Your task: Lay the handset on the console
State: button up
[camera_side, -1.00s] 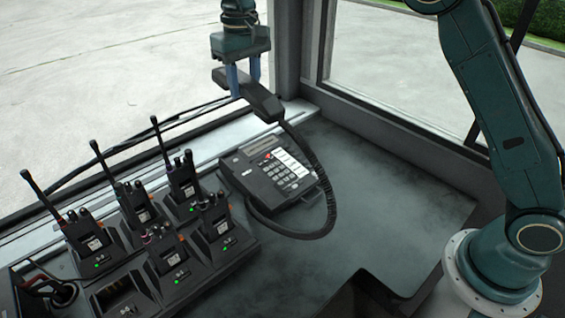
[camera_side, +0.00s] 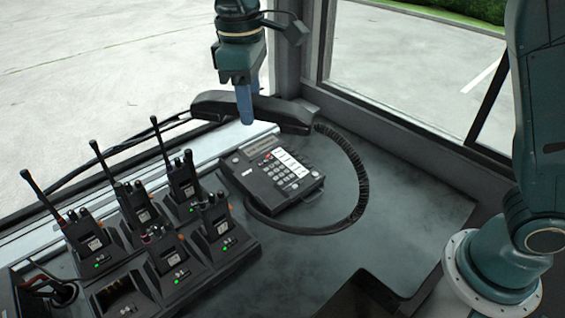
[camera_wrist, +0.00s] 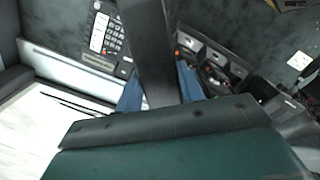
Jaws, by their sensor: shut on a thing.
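The black handset (camera_side: 285,113) hangs in the air behind the console, lying about level and stretching left to right. My gripper (camera_side: 246,106) points down and is shut around the middle of the handset. In the wrist view the handset (camera_wrist: 152,50) runs up between the blue fingers (camera_wrist: 158,92). The console (camera_side: 270,171) is a black desk phone with a keypad, on the dark desk. It shows partly in the wrist view (camera_wrist: 108,38), beside the handset. The coiled cord (camera_side: 362,190) loops from the handset's right end around the console's right side.
A charger rack (camera_side: 150,270) with several upright radios and tall antennas stands left of the console. The desk (camera_side: 410,205) is clear to the right. A window frame and a pale ledge (camera_side: 190,165) run behind the console.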

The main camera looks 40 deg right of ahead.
jog(key=s+f+n+h, duration=0.1)
jog(key=s+n, duration=0.9)
jog(key=s, duration=0.5)
jog(key=f, duration=2.5)
jog(key=shift+s+a+f, duration=0.1)
jog(key=shift+s+a, duration=0.1)
jog(key=shift+a, duration=0.15)
jog(key=shift+f, duration=1.9)
jog(key=shift+f, duration=0.1)
jog(key=o, duration=1.1)
